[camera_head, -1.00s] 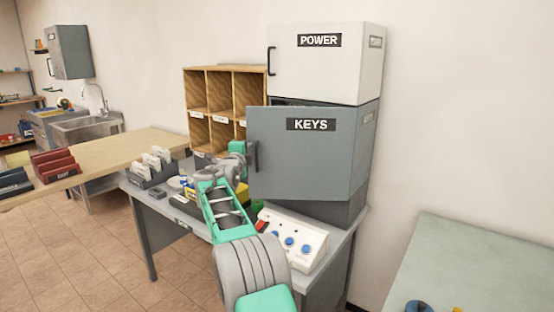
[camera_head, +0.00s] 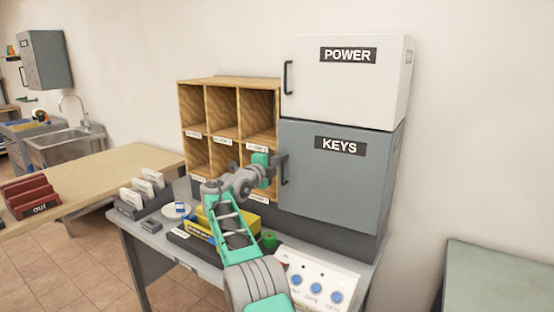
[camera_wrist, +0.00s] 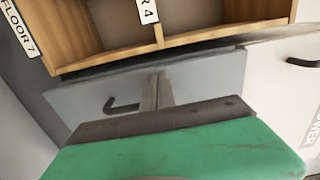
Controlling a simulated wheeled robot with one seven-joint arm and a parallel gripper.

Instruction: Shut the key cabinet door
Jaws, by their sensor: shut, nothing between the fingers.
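The grey key cabinet (camera_head: 345,218) stands on the desk under the white power cabinet. Its door (camera_head: 330,185), labelled KEYS, looks flush with the cabinet front, with no clear gap in the head view. The dark door handle (camera_head: 284,170) is upright on the door's left edge. My gripper (camera_head: 280,160) is shut and empty at that left edge, beside the handle; contact cannot be told. In the wrist view, the narrow shut fingers (camera_wrist: 156,92) lie over the grey door (camera_wrist: 205,85), next to the handle (camera_wrist: 120,105).
The white power cabinet (camera_head: 345,85) sits on top. A wooden pigeonhole shelf (camera_head: 228,82) stands close to the left of my gripper. A white panel with blue buttons (camera_head: 318,287), a green roll (camera_head: 269,240) and a yellow box (camera_head: 240,217) are on the desk below.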

